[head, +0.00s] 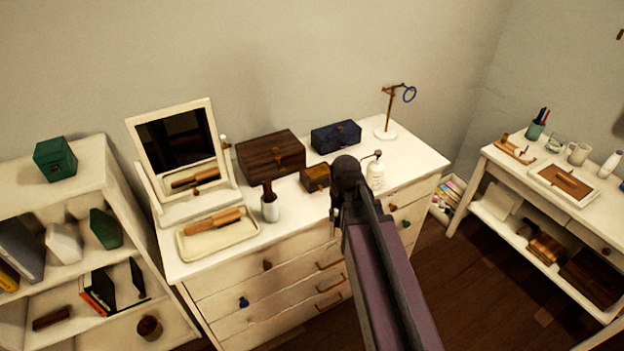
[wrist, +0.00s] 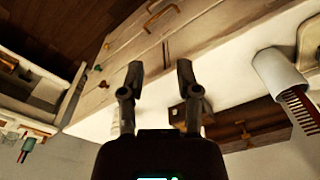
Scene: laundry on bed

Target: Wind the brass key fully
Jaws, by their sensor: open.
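A small brown wooden box (head: 315,177) sits on the white dresser top, and my arm partly covers its right side. I cannot make out a brass key on it for certain. My gripper (head: 338,215) hangs over the dresser's front edge, just in front of the small box. In the wrist view my gripper (wrist: 159,75) has its two fingers spread, with nothing between them but the pale dresser. The small box shows partly in the wrist view (wrist: 176,113), mostly behind the right-hand finger.
A larger dark wooden box (head: 270,156), a navy box (head: 336,137) and a ring stand (head: 389,112) are behind. A cup with a brush (head: 270,207) stands left, beside a tray (head: 190,251) and mirror (head: 143,122). A white pump bottle (head: 376,175) stands close on the right.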

